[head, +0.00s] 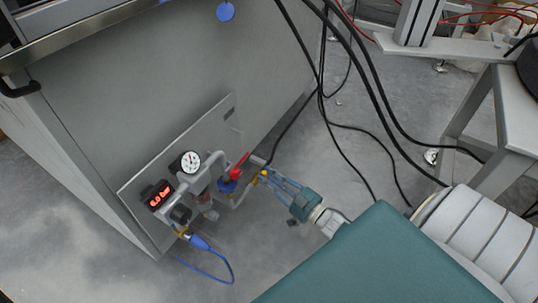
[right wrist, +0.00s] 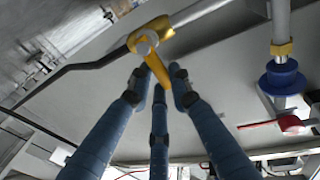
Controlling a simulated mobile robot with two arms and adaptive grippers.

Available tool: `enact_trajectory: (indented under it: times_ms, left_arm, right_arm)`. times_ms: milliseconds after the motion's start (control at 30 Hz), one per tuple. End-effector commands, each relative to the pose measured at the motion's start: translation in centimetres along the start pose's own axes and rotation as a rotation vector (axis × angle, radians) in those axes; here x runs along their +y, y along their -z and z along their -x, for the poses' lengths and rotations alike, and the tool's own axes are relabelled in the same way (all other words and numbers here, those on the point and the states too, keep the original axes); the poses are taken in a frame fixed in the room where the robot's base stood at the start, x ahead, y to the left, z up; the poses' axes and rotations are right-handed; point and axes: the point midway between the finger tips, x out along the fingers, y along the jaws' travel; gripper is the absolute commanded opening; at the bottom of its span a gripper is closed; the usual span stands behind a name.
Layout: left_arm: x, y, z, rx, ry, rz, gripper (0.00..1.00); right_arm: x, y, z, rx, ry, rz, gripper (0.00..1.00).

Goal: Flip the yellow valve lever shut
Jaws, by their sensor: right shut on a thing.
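The yellow valve lever (right wrist: 156,66) sits on a brass-yellow valve body (right wrist: 162,29) on a pipe, low on the cabinet's side. In the right wrist view it points down from its pivot nut, across the line of the pipe. In the head view the yellow valve (head: 264,174) is small, at the right end of the pipework. My right gripper (head: 270,181) reaches it from the lower right. Its blue fingers (right wrist: 160,82) are closed around the lever's free end, partly hiding the tip. My left gripper is not in view.
A red-handled valve (head: 238,166), a round gauge (head: 190,162) and a red digital display (head: 159,196) sit left of the yellow valve. A blue hose (head: 215,252) hangs below. Black cables (head: 322,95) run to the floor behind my right arm. A grey stand (head: 500,115) is at right.

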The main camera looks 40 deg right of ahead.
Motion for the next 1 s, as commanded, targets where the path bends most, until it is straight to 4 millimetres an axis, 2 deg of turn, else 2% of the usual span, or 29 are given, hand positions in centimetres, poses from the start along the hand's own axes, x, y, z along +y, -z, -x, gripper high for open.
enact_trajectory:
  times_ms: [167, 200, 267, 300, 567, 667, 767, 1000]
  left_arm:
    - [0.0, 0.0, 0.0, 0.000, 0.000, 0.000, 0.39]
    - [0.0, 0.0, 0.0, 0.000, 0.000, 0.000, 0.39]
    - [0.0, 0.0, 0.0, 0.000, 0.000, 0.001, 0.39]
    - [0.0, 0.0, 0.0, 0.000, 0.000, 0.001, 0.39]
    - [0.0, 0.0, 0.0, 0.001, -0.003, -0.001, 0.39]
    - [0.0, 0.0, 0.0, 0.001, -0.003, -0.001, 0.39]
    - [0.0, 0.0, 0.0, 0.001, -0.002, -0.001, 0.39]
    - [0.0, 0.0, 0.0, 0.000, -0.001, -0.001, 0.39]
  right_arm:
    - [-0.1, -0.2, 0.1, -0.004, 0.000, -0.004, 0.00]
    - [-0.1, -0.2, 0.1, -0.004, 0.000, -0.004, 0.25]
    - [-0.1, -0.2, 0.1, -0.004, 0.000, -0.003, 0.37]
    - [0.0, -0.2, 0.1, -0.004, 0.000, -0.003, 0.39]
    - [0.0, -0.1, 0.1, -0.002, 0.000, -0.001, 0.39]
    - [0.0, -0.1, 0.7, -0.004, 0.000, -0.001, 0.39]
    - [0.0, -0.2, 2.1, -0.006, 0.000, -0.001, 0.39]
    - [0.0, -0.2, 7.3, -0.007, 0.000, 0.000, 0.39]
